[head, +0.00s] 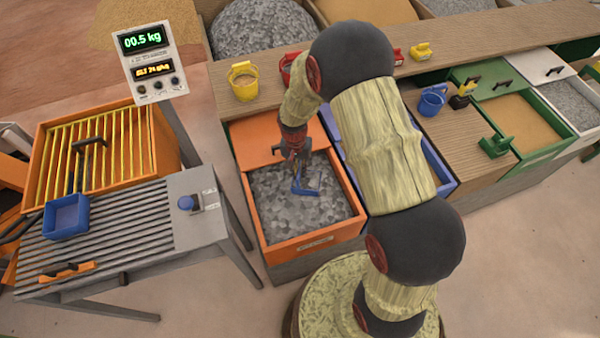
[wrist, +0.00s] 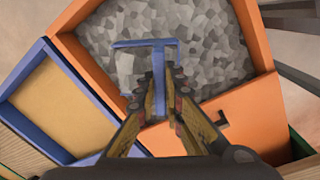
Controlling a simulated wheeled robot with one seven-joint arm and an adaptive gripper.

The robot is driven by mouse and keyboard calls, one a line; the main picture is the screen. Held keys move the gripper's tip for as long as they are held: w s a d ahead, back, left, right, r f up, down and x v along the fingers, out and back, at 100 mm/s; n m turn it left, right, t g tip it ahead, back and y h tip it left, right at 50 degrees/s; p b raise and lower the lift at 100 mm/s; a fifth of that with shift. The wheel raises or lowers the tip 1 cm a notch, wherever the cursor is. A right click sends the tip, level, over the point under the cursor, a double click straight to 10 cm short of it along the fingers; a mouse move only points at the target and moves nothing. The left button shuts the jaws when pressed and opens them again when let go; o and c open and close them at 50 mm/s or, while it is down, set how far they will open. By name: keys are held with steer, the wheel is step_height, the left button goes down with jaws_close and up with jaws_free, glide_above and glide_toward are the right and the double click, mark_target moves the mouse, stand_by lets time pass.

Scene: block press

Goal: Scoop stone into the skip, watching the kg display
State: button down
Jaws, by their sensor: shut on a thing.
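My gripper (head: 296,152) is shut on a blue scoop (head: 308,187). It holds the scoop in the orange-rimmed bin (head: 318,240), over or on the grey stone (head: 285,212). In the wrist view the scoop (wrist: 143,44) lies against the stone (wrist: 208,45), ahead of the fingertips (wrist: 160,88). I cannot tell how much stone is in it. A small blue open box (head: 82,210), which looks like the skip, stands on the slatted table at the left. The display (head: 144,40) reads 00.5 kg in green, with an unclear orange line below.
The bin's orange lid (wrist: 222,118) is folded back. A blue-rimmed bin (wrist: 38,52) of tan material adjoins it. Colored cups line the wooden ledge (head: 225,85).

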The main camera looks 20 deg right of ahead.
steer(key=shift+w+a+r+p, duration=0.15)
steer(key=shift+r+p, duration=0.3)
steer(key=shift+r, duration=0.5)
steer(key=shift+w+a+r+p, duration=0.1)
steer(key=shift+r+p, duration=0.3)
steer(key=shift+r, duration=0.5)
steer(key=shift+w+a+r+p, duration=0.15)
steer(key=shift+r+p, duration=0.3)
steer(key=shift+r, duration=0.5)
steer(key=shift+s, duration=0.15)
